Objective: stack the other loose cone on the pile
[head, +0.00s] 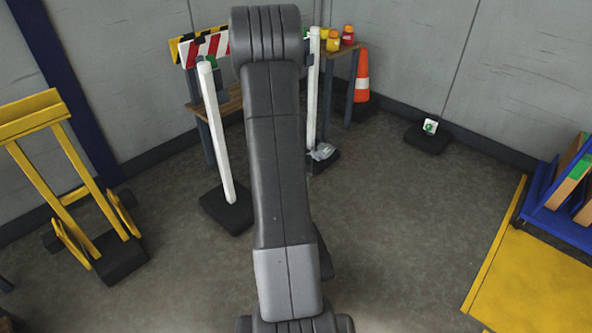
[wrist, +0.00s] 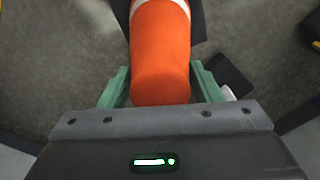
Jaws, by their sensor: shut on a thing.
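In the wrist view my gripper (wrist: 160,84) has its two green fingers closed on either side of an orange cone (wrist: 160,55). The cone's narrow end is nearest the gripper, and a white band and dark base show at the top edge. In the head view my arm hides the gripper and this held cone. Another orange cone with a white band (head: 362,72) stands upright on a black base near the back wall, right of the wooden table. I cannot tell whether it is one cone or a pile.
White posts (head: 223,140) on black bases stand around the wooden table (head: 228,100). A yellow stand (head: 85,190) is at left. A small black block (head: 428,137) lies by the right wall. A blue rack (head: 560,220) and yellow floor area (head: 535,285) are at right. Floor right of my arm is clear.

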